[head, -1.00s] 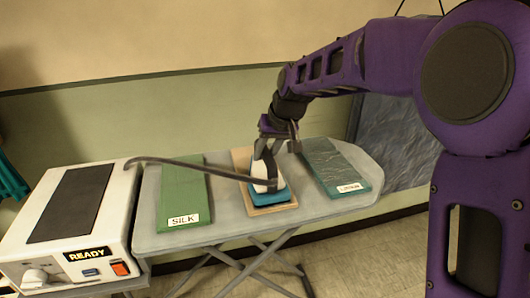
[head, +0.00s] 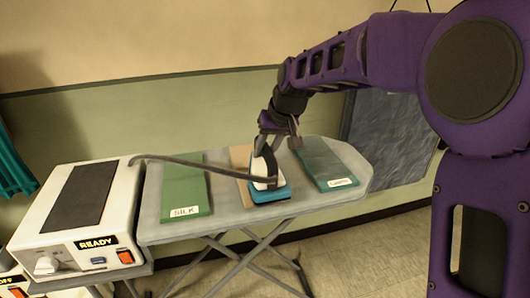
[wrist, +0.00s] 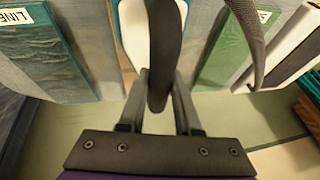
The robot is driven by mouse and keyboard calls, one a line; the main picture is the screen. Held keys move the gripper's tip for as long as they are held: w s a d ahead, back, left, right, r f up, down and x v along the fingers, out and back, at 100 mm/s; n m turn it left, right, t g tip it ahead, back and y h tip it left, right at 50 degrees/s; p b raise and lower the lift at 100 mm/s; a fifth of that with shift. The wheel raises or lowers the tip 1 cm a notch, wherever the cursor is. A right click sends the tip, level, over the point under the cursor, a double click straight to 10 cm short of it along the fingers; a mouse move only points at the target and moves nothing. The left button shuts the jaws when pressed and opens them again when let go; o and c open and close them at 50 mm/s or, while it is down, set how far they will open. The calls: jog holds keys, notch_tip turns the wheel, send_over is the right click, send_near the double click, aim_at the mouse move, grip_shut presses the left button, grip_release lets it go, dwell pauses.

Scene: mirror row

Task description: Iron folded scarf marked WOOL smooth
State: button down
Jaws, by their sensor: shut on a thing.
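An iron (head: 268,190) with a white body, dark handle and teal base stands on the front end of the middle, tan folded scarf (head: 241,158). Any label on this scarf is hidden, so I cannot read WOOL. My gripper (head: 272,143) is above the iron, shut on its dark handle. In the wrist view the handle (wrist: 164,50) runs between the two fingers. The tan scarf's bare far part shows behind the iron; its front is covered.
A green scarf marked SILK (head: 184,185) lies to the left and a teal scarf marked LINEN (head: 326,160) to the right, on the grey ironing board (head: 226,225). The iron's cord runs to a white station (head: 120,220) reading READY.

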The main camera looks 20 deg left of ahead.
jog(key=shift+r+p, duration=1.5)
jog(key=shift+r, duration=1.05)
jog(key=shift+a, duration=0.15)
